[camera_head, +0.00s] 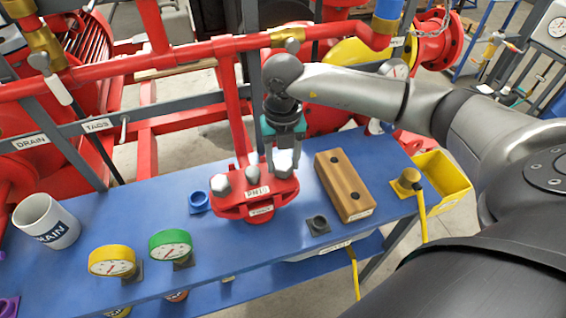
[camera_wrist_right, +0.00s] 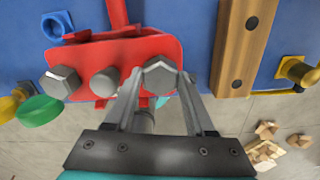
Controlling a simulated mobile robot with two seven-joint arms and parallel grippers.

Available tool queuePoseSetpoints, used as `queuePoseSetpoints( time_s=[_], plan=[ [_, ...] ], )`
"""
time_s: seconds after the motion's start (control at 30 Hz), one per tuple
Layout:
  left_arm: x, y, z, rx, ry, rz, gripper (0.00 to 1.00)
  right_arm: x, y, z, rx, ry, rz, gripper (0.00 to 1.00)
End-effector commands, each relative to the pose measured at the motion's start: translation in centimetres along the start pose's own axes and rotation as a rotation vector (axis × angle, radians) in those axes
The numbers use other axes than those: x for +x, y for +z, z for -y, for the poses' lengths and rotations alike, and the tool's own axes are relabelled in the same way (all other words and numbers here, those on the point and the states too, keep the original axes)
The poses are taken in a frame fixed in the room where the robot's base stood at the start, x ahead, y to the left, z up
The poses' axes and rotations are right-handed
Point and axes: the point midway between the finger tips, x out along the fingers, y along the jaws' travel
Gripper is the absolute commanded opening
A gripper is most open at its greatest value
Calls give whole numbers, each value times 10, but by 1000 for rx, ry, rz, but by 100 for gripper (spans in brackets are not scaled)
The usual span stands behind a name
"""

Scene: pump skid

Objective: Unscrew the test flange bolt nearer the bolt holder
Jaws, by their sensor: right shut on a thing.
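The red test flange (camera_head: 240,210) stands on the blue bench with grey hex bolts in it. The left bolt (camera_head: 221,187) also shows in the right wrist view (camera_wrist_right: 62,82), with a rounder grey head (camera_wrist_right: 104,82) beside it. My right gripper (camera_head: 281,150) points down over the flange's right side, shut on the right hex bolt (camera_wrist_right: 159,74), the one nearer the wooden bolt holder (camera_head: 344,185). I cannot tell whether this bolt is still seated; its shank is hidden. The holder is a brown block with two dark holes, both empty. My left gripper is not in view.
Red pipes (camera_head: 180,65) run behind the bench. A white mug (camera_head: 46,221), yellow gauge (camera_head: 112,261), green gauge (camera_head: 170,245) and blue ring (camera_head: 199,201) are left of or in front of the flange. A yellow bin (camera_head: 440,180) is at right. Bench space around the holder is mostly clear.

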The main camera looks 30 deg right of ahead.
Motion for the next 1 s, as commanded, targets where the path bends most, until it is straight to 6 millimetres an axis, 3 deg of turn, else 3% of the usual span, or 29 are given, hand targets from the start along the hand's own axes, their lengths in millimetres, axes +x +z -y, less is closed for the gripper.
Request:
queuePoseSetpoints(
  time_s=[0.5,0.8,0.83,1.0],
  plan=[
    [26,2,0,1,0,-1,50,1,0,0,-581,0,1,0],
    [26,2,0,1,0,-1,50,0,0,0,-621,1,0,0],
    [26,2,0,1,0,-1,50,0,0,0,-621,1,0,58],
    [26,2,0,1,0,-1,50,0,0,0,-619,1,0,77]
  ],
)
